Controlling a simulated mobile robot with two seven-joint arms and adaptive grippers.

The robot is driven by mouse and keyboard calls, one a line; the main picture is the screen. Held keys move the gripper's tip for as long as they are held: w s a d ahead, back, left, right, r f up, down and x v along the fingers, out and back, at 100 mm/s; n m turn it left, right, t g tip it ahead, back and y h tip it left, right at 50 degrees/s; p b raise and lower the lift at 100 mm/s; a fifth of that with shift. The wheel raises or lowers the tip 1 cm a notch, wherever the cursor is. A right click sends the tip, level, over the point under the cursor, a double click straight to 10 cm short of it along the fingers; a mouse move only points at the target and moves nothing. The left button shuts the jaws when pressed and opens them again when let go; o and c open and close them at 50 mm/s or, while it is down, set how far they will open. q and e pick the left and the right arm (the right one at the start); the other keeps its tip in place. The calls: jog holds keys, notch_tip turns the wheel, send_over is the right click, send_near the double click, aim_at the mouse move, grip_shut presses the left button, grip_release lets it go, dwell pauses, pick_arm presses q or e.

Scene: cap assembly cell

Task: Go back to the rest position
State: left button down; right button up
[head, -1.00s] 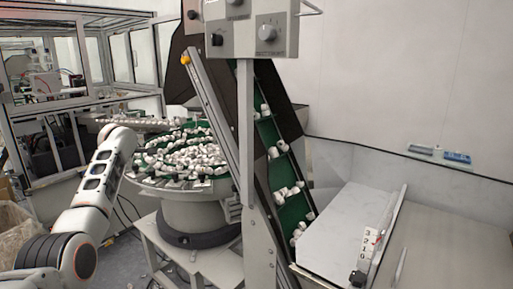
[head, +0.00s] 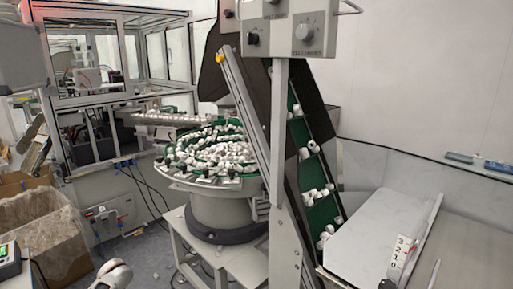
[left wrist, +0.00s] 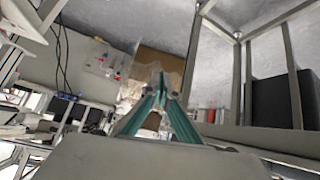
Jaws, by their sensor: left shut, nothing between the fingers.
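My left gripper (left wrist: 160,92) shows in the left wrist view, its two greenish fingers meeting at the tips with nothing between them. It hangs in free air, with the floor and a brown box blurred behind it. My right gripper is in neither view.
A round bowl feeder (head: 222,205) full of white caps stands on a frame in the middle. A green-belted inclined conveyor (head: 311,166) rises right of it. An open cardboard box (head: 40,230) lined with plastic stands at left. Some grey floor is clear between.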

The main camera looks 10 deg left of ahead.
pick_arm(q)
jog(key=w+d+r+m+t+h, duration=0.2)
jog(key=w+d+r+m+t, duration=0.15)
jog(key=w+m, duration=0.35)
jog(key=w+d+r+m+t+h, duration=0.2)
jog(key=w+d+r+m+t, duration=0.25)
jog(key=m, duration=0.55)
jog(key=s+d+f+m+g+h, duration=0.1)
jog(key=s+d+f+h, duration=0.2)
jog(key=s+d+f, duration=1.35)
jog(key=s+d+r+h, duration=0.1)
jog(key=s+d, duration=0.4)
jog(key=s, duration=0.3)
jog(key=s+d+r, duration=0.2)
jog(key=s+d, duration=0.4)
jog(key=s, duration=0.3)
jog(key=s+d+r+h, duration=0.1)
jog(key=s+d, duration=0.4)
jog(key=s, duration=0.3)
jog(key=shift+s+d+r+g+h, duration=0.2)
jog(key=shift+r+g+h, duration=0.1)
jog(key=shift+g, duration=0.1)
